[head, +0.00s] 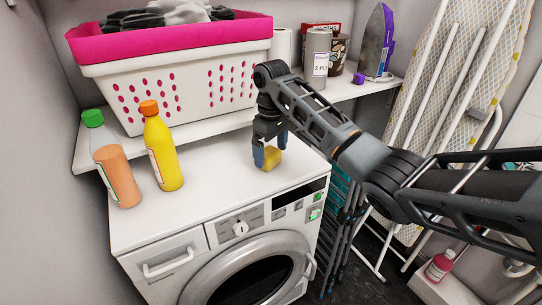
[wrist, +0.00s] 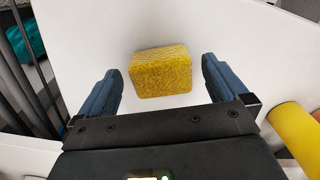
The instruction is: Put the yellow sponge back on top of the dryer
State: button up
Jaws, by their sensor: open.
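The yellow sponge (head: 271,158) rests on the white top of the dryer (head: 215,190), towards its back right. My gripper (head: 268,155) is low over the dryer top, right at the sponge. In the wrist view the sponge (wrist: 163,72) lies between and just beyond the two blue fingertips (wrist: 161,78), with a gap on each side. The fingers are apart and not touching the sponge. In the head view part of the sponge is hidden behind a finger.
An orange bottle with a green cap (head: 115,165) and a yellow bottle (head: 162,150) stand on the dryer's left. A laundry basket (head: 180,85) sits on the shelf behind. An ironing board (head: 440,90) leans at the right. The dryer top's middle is clear.

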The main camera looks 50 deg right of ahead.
aim_at(271, 153)
notch_tip(271, 153, up, 10)
jog(key=p, duration=0.3)
